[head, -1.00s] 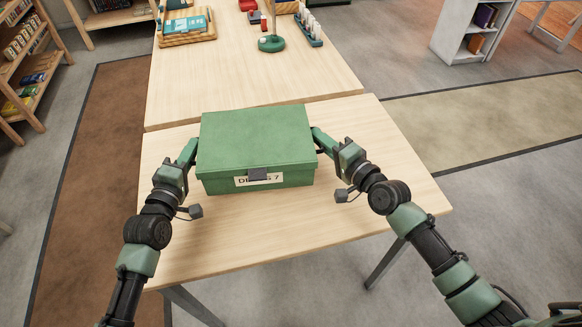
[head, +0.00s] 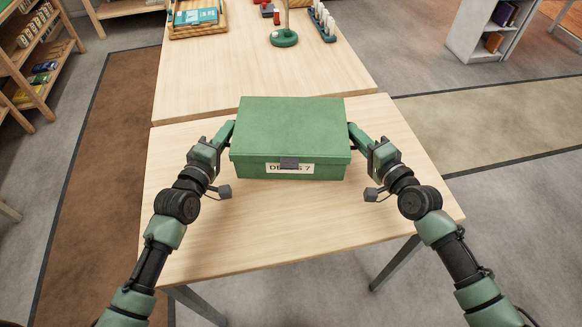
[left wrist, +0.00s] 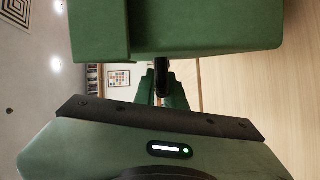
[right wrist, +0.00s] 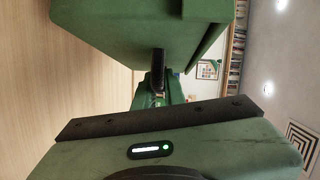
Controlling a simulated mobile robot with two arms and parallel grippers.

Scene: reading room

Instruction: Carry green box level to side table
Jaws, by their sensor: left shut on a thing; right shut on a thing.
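The green box (head: 291,128) with its lid down and a label and grey latch on its front is over the near pale wooden table (head: 215,235). My left gripper (head: 230,133) is shut at the box's left side and my right gripper (head: 353,133) at its right side. The left wrist view shows a dark handle (left wrist: 161,76) at the box's side, and the right wrist view shows the other handle (right wrist: 158,68). The box looks level. Whether its underside touches the table is hard to tell. My fingertips are mostly hidden.
A second wooden table (head: 255,75) adjoins the near one at the back. It bears a green-based lamp (head: 284,39), a wooden tray (head: 198,33) and a rack (head: 323,25). Shelves (head: 38,50) stand at the left. Bare tabletop lies in front of the box.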

